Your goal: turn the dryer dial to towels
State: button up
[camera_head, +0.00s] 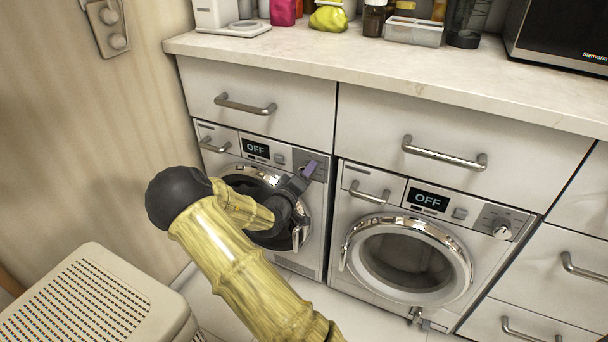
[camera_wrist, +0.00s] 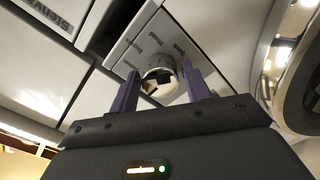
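My gripper (camera_head: 308,170) is at that panel and hides the dial in the head view. In the wrist view my gripper (camera_wrist: 161,88) is open, with one purple finger on each side of the dial. Narrow gaps seem to show beside the dial, and I cannot tell if either finger touches it. The left display (camera_head: 256,149) reads OFF. I cannot tell which machine is the dryer.
A second machine (camera_head: 345,205) stands to the right, with its own dial (camera_head: 502,231) and a display reading OFF. Drawers with bar handles (camera_head: 444,153) lie above. A countertop (camera_head: 330,55) holds bottles and a microwave (camera_head: 560,38). A perforated hamper (camera_head: 85,300) stands at lower left.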

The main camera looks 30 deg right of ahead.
jog(key=c, duration=0.6)
jog(key=shift+c, duration=0.2)
jog(key=shift+m, duration=0.5)
jog(key=m+b, duration=0.2)
jog(key=m, duration=0.6)
jog(key=m+b, duration=0.3)
jog(key=m, duration=0.5)
jog(key=shift+w+a+f+m, duration=0.1)
jog(key=shift+a+f+m, duration=0.05)
jog(key=shift+m, duration=0.25)
jog(key=o, duration=1)
